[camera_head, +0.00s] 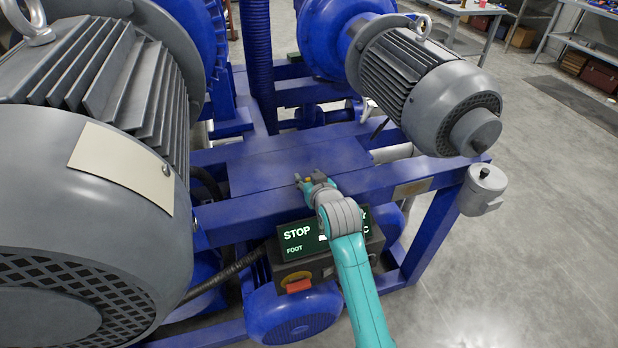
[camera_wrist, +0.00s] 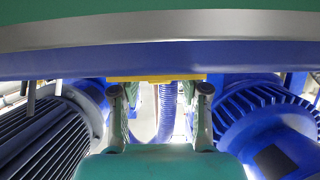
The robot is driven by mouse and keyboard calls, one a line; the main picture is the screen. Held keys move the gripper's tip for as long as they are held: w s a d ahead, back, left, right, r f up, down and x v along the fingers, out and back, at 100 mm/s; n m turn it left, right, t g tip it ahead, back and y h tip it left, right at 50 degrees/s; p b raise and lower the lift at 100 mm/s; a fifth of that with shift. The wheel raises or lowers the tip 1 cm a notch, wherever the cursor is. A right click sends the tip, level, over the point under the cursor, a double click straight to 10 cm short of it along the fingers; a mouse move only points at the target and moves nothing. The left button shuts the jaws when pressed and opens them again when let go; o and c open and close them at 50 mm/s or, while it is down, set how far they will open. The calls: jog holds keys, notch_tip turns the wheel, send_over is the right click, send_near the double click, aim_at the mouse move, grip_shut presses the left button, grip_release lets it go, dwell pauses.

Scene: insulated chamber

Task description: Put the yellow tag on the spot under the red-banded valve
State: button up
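My gripper (camera_head: 309,179) is over the blue frame's flat top plate in the head view. In the wrist view its two fingers (camera_wrist: 158,92) stand wide apart. A thin yellow strip (camera_wrist: 157,78), likely the yellow tag seen edge-on, spans the gap at the fingertips. A small yellow patch (camera_head: 309,181) shows between the fingers in the head view. Contact between the fingers and the strip is not clear. I cannot make out a red-banded valve or the spot under it in either view.
A large grey motor (camera_head: 85,210) fills the left; another grey motor (camera_head: 430,90) is at upper right. A black box with a STOP display (camera_head: 300,240) sits below my arm. A grey canister (camera_head: 483,188) is at the frame's right corner. Open floor (camera_head: 540,200) lies right.

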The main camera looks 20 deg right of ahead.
jog(key=shift+f, duration=0.1)
jog(key=v, duration=1.1)
jog(key=shift+a, duration=0.2)
jog(key=shift+f, duration=0.1)
jog(key=s+f, duration=0.6)
jog(key=s, duration=0.5)
jog(key=s+f, duration=0.7)
jog(key=s, duration=0.4)
jog(key=s+r, duration=0.1)
jog(key=s, duration=1.3)
jog(key=shift+d+t, duration=0.2)
jog(key=shift+t, duration=0.2)
jog(key=shift+o, duration=0.6)
jog(key=r+v, duration=0.1)
jog(key=v, duration=0.9)
jog(key=shift+w+r, duration=0.2)
jog(key=shift+w, duration=0.05)
